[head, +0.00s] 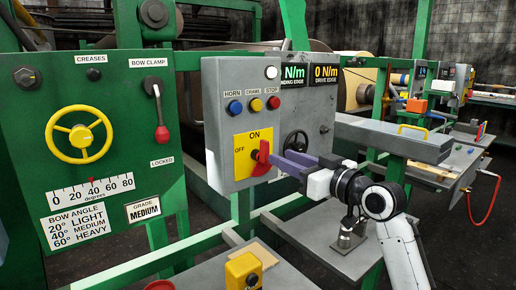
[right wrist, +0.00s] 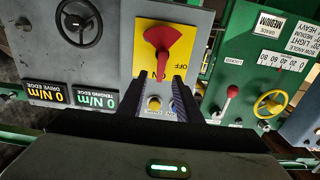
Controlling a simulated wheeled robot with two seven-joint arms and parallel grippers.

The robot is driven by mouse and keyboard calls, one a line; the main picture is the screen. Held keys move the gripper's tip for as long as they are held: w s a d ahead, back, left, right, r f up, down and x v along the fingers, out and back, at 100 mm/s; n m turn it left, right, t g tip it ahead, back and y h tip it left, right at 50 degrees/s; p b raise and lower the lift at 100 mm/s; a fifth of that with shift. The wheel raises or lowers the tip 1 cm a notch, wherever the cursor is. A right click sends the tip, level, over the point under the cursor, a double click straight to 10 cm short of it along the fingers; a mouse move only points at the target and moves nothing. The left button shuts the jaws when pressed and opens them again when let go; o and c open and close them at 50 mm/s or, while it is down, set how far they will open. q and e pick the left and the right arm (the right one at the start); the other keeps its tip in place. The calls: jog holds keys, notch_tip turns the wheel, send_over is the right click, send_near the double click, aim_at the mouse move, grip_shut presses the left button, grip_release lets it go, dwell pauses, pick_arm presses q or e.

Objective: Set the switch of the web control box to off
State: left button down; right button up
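The web control box (head: 215,95) is a grey panel in the middle of the head view. Its switch has a red handle (head: 264,151) on a yellow plate (head: 240,166) marked ON at the top and OFF at the left. The handle points up, toward ON. The right wrist view shows the red handle (right wrist: 162,42) upside down, with its narrow end toward my fingers. My right gripper (head: 279,161) is just right of the handle in the head view. In the wrist view its two fingers (right wrist: 164,82) are apart, with the handle's tip ahead between them. Contact is unclear. My left gripper is out of view.
Blue, yellow and red buttons (head: 254,105) sit above the switch. A black handwheel (head: 295,141) is behind my right gripper. A green panel (head: 110,90) with a yellow wheel (head: 80,134) and red-tipped lever (head: 161,120) stands left. A yellow box (head: 243,270) is below.

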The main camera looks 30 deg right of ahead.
aim_at(268, 151)
jog(key=w, duration=0.8)
jog(key=shift+w+a+p, duration=0.15)
jog(key=shift+a+p, duration=0.2)
jog(key=shift+a, duration=0.05)
grip_shut()
